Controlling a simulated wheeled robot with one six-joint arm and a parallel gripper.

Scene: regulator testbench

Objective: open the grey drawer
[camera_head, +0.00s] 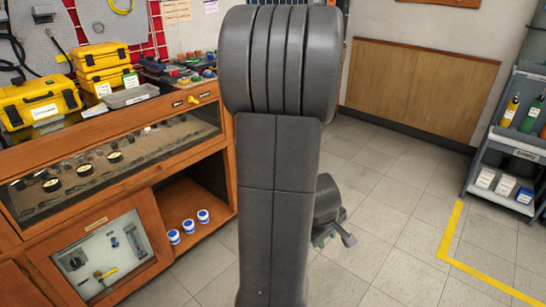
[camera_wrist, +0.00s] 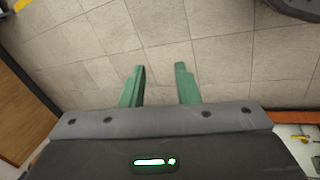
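I cannot make out a grey drawer for certain in either view. A wooden cabinet (camera_head: 150,165) stands at the left in the head view, with a glass-fronted display section and a lower glass door. A small grey tray (camera_head: 130,97) sits on its top. My gripper (camera_wrist: 160,68) shows two green fingers apart, with only floor tiles between and beyond them. In the head view my gripper (camera_head: 335,238) is partly hidden behind my arm, over the floor to the right of the cabinet. My arm also hides the middle of the scene.
Yellow cases (camera_head: 40,103) stand on the cabinet top. White and blue jars (camera_head: 188,226) stand in an open lower compartment. A grey shelf cart (camera_head: 507,150) with bottles and boxes is at the right, near a yellow floor line (camera_head: 447,235). The tiled floor (camera_head: 385,215) between is clear.

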